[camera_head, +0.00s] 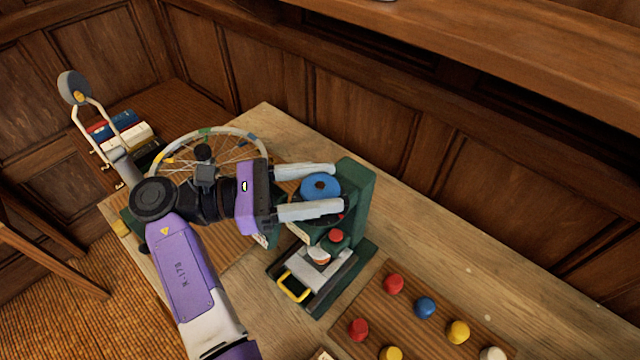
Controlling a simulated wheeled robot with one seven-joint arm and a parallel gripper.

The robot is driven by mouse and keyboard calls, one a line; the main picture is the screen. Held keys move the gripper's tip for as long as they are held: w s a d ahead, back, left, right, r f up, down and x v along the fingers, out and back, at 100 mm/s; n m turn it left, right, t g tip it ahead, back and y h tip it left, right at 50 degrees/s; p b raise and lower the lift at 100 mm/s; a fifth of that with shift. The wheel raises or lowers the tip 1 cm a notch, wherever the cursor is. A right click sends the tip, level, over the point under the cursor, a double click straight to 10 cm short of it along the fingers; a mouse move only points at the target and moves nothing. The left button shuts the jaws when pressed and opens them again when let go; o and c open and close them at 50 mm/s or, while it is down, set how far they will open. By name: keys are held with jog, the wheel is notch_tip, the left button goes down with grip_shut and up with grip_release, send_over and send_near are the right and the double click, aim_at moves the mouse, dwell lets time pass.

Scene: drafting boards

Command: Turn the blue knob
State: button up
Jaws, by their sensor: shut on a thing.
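The blue knob (320,185) is a round blue disc with a small dark centre, on the dark green device (354,200) that stands on the wooden table. My gripper (337,188) reaches in from the left, with one pale finger on the far side of the knob and one on the near side. It is shut on the blue knob. The near finger hides part of the knob's lower edge. A dark round part shows beneath the knob.
A red knob (336,236) and a yellow handle (293,287) are on the device, below the blue knob. A wooden board (377,308) with several coloured pegs lies at the lower right. A spoked wheel (232,138) is behind my arm. The table's right part (465,265) is clear.

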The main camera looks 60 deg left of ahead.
jog(key=o, duration=1.4)
jog(key=shift+c, duration=0.2)
jog(key=b+v, duration=0.2)
jog(key=v, duration=0.5)
jog(key=shift+s, duration=0.35)
jog(key=shift+a, duration=0.1)
